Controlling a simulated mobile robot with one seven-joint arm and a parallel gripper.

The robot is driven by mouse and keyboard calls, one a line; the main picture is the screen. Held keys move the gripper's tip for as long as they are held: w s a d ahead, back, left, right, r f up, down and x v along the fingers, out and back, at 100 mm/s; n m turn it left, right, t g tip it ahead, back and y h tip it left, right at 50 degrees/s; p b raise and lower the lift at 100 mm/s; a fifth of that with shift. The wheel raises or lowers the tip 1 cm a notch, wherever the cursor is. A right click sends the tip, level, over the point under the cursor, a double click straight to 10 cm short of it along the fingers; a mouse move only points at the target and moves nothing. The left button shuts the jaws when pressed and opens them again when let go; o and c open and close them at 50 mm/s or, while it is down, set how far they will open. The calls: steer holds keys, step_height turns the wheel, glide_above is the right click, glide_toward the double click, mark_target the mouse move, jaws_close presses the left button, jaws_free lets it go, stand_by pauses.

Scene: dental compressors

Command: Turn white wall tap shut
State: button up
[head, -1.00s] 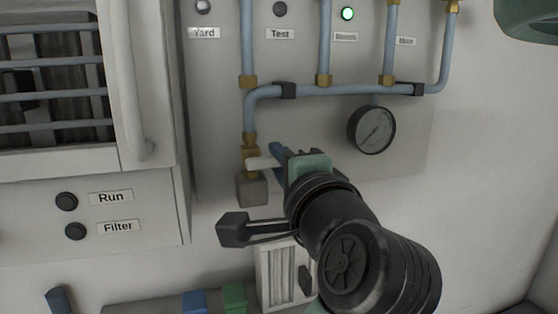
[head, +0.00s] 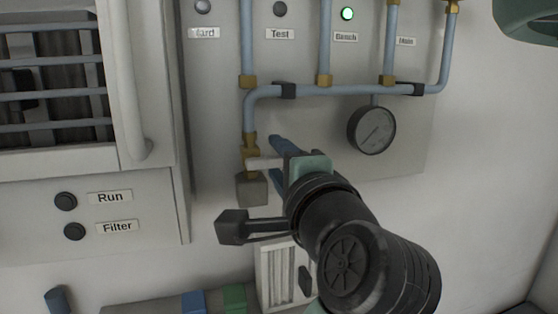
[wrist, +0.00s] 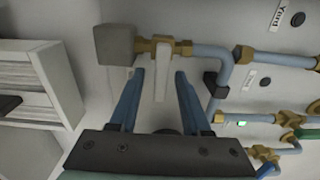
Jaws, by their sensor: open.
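The white wall tap is a short white lever (head: 263,163) on a brass valve (head: 250,145), above a grey block at the lower end of the blue pipe. In the head view it points right, toward my gripper (head: 274,157). In the wrist view the white lever (wrist: 162,78) hangs from the brass valve between the two blue fingers of my gripper (wrist: 160,72). The fingers are open, one on each side of the lever, with visible gaps. The lever's outer end lies between the fingers; the head view partly hides it behind my gripper.
A pressure gauge (head: 372,130) sits on the panel to the right, below a horizontal blue pipe (head: 340,90). A cabinet with a handle (head: 135,90) stands left. Run and Filter buttons (head: 66,201) are below it. A green lamp (head: 347,14) glows above the Bench label.

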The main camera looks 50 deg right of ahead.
steer(key=b+v, duration=0.8)
steer(key=v, duration=0.5)
steer(key=shift+b, duration=0.4)
steer(key=shift+w+a, duration=0.1)
steer(key=shift+f, duration=0.15)
